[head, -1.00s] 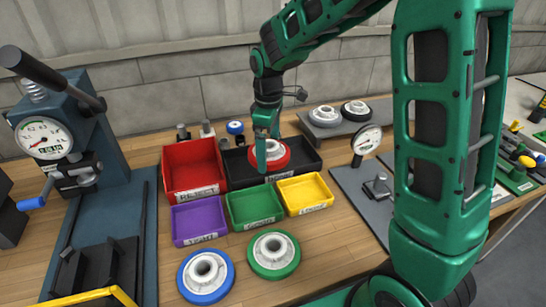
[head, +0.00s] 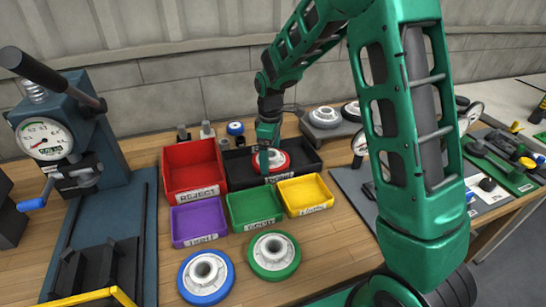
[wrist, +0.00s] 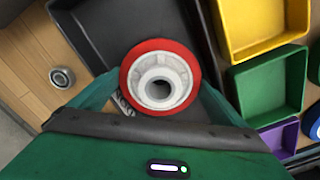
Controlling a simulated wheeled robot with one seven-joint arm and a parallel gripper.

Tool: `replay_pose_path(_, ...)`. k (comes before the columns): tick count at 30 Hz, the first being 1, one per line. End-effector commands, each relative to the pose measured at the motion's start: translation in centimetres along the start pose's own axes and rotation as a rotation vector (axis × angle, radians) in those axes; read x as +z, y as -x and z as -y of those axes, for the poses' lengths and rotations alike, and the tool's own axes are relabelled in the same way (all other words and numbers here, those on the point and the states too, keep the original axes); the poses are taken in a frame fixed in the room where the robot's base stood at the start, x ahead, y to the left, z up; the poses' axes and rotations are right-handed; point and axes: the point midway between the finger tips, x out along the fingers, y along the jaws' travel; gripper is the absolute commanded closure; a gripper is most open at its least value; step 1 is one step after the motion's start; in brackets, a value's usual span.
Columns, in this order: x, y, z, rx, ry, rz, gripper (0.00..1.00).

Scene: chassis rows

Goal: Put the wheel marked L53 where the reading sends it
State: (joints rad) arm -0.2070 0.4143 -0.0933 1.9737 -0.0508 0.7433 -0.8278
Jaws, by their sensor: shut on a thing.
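A red-rimmed wheel (wrist: 160,80) with a pale hub sits between the fingers of my gripper (wrist: 155,92) in the wrist view. My gripper is shut on it. In the head view the wheel (head: 278,160) is at the black tray (head: 238,173), with my gripper (head: 267,152) over it; I cannot tell whether it touches the tray floor. No L53 marking is readable. In front are a red tray marked REJECT (head: 190,160), a purple tray (head: 197,222), a green tray (head: 250,208) and a yellow tray (head: 303,193); their small labels are hard to read.
A blue-rimmed wheel (head: 205,277) and a green-rimmed wheel (head: 273,255) lie at the front. A press with a dial (head: 45,138) stands left. Another dial gauge (head: 360,143) stands right, partly behind my arm.

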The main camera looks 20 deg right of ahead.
Motion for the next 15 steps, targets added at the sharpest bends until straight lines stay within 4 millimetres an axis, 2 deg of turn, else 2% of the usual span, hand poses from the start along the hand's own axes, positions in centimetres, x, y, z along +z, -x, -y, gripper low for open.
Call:
replay_pose_path(5, 0.01, -0.18, -0.03, 0.0, 0.0, 0.0, 0.45)
replay_pose_path(6, 0.03, -0.17, -0.02, 0.0, -0.001, 0.0, 0.0)
replay_pose_path(15, 0.05, 0.19, -0.08, 0.001, -0.001, -0.001, 0.0)
